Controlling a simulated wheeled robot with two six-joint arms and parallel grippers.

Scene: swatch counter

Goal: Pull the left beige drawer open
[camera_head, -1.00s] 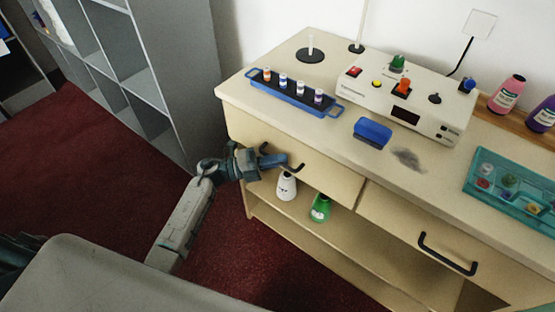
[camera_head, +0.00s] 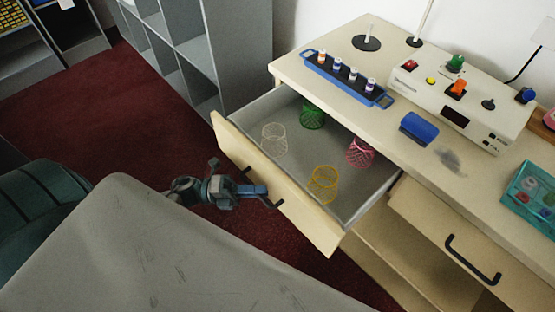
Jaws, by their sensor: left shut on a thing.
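The left beige drawer (camera_head: 300,209) stands pulled well out of the counter, its grey inside in view. Inside it are a white mesh cup (camera_head: 274,139), a green one (camera_head: 312,116), a yellow one (camera_head: 323,184) and a pink one (camera_head: 359,153). My left gripper (camera_head: 262,191) is at the drawer's front, shut on its black handle (camera_head: 269,203). The gripper's blue fingers hide part of the handle. My right gripper is not in view.
The right drawer with its black handle (camera_head: 472,261) is shut. On the countertop (camera_head: 325,88) are a blue vial rack (camera_head: 345,80), a blue brush (camera_head: 419,128), a grey smudge, a control box (camera_head: 462,98) and a teal tray (camera_head: 530,204). Grey shelves (camera_head: 232,50) stand behind left.

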